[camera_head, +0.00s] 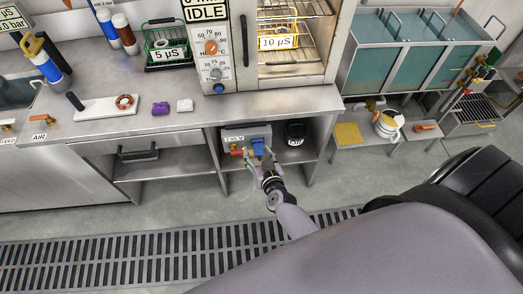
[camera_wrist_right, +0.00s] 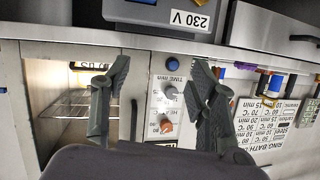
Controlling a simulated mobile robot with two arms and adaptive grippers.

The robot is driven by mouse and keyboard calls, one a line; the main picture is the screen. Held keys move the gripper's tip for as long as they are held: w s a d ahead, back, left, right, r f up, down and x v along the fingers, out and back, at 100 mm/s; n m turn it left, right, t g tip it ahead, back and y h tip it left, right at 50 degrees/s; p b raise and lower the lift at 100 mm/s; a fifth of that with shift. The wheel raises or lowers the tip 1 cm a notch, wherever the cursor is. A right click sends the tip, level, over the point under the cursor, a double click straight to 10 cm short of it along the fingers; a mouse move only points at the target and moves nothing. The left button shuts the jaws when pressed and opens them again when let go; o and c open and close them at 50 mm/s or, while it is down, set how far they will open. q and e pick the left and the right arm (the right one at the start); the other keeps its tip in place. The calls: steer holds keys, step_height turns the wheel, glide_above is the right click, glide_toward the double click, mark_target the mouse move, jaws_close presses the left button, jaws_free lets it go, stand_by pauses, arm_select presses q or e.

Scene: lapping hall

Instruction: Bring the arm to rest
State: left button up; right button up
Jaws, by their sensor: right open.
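My right arm (camera_head: 290,215) reaches forward and down over the floor to the open shelf under the steel counter. My right gripper (camera_head: 257,160) is at the front of a grey box (camera_head: 232,133) with a 230 V label, a blue part and a red part. In the right wrist view, which looks upside down, my right gripper (camera_wrist_right: 158,85) has its two fingers spread wide with nothing between them. The grey box (camera_wrist_right: 140,14) shows at the top edge there, apart from the fingertips. Whether the gripper touches the box is unclear in the head view. My left gripper is not in view.
The counter edge (camera_head: 130,128) runs above the shelf. An oven (camera_head: 213,60) with dials and an open, lit chamber stands on it. A black container (camera_head: 295,133) is right of the box. The grated floor is clear.

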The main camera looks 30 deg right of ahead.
stand_by(0.4)
steer(key=s+a+f+n+g+y+b, duration=0.1)
steer(key=s+a+f+g, duration=0.1)
steer(key=s+f, duration=0.45)
steer(key=s+a+f+n+g+y+b, duration=0.1)
steer(key=s+a+f+n+y+b, duration=0.15)
steer(key=f, duration=0.65)
steer(key=s+d+f+g+b, duration=0.1)
steer(key=s+f+g, duration=0.2)
steer(key=s+f, duration=0.4)
steer(key=s+d+f+n+g+b, duration=0.1)
steer(key=s+f, duration=0.6)
steer(key=s, duration=0.8)
steer(key=s+d+f+n+g+h+b, duration=0.1)
steer(key=s+d+f+g, duration=0.1)
steer(key=s+f+g, duration=0.4)
steer(key=s+f, duration=0.1)
steer(key=s, duration=0.4)
steer(key=shift+s+d+b, duration=0.25)
steer(key=shift+d+b, duration=0.1)
steer(key=shift+f, duration=0.1)
